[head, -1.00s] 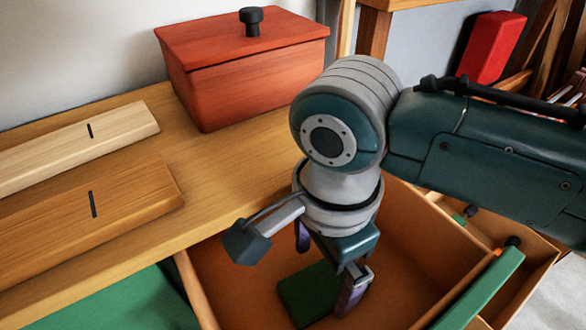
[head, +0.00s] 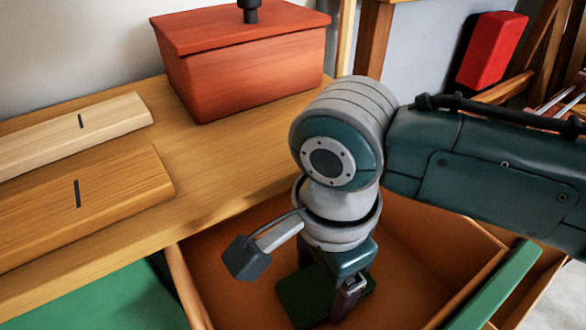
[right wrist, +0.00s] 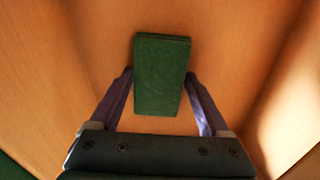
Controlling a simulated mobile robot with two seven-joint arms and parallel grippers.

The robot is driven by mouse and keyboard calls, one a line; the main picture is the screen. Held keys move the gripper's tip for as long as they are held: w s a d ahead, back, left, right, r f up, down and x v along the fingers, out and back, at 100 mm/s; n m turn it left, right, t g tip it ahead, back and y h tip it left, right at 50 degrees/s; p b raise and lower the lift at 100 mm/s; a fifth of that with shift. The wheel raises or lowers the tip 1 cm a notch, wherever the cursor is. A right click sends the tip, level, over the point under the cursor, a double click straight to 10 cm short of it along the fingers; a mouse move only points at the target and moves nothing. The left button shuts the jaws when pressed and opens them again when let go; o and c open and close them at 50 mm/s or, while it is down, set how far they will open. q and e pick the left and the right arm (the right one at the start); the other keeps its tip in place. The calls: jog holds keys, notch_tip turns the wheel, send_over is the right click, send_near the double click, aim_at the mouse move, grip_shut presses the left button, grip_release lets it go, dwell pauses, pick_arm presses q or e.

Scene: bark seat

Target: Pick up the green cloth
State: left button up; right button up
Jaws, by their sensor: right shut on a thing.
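The green cloth (head: 292,299) is a folded, flat block inside an open wooden drawer (head: 220,262). In the right wrist view the cloth (right wrist: 161,72) lies between the two purple fingers, with a fingertip against each long side. My right gripper (head: 328,292) points down into the drawer and is shut on the cloth; it also shows in the right wrist view (right wrist: 160,80). The cloth appears at the drawer floor; I cannot tell whether it is lifted. Part of it is hidden behind the gripper in the head view. My left gripper is not in view.
A red lidded box (head: 245,75) stands on the wooden bench top (head: 215,165), with two wooden boards (head: 85,205) to its left. Drawer walls surround the right gripper closely. A green drawer front (head: 490,285) is at right. A red block (head: 491,50) stands at the back right.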

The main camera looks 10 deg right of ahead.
aim_at(320, 284)
jog(key=shift+c, duration=0.7)
jog(key=shift+r, duration=0.1)
notch_tip(320, 284, up, 20)
jog(key=p, duration=1.2)
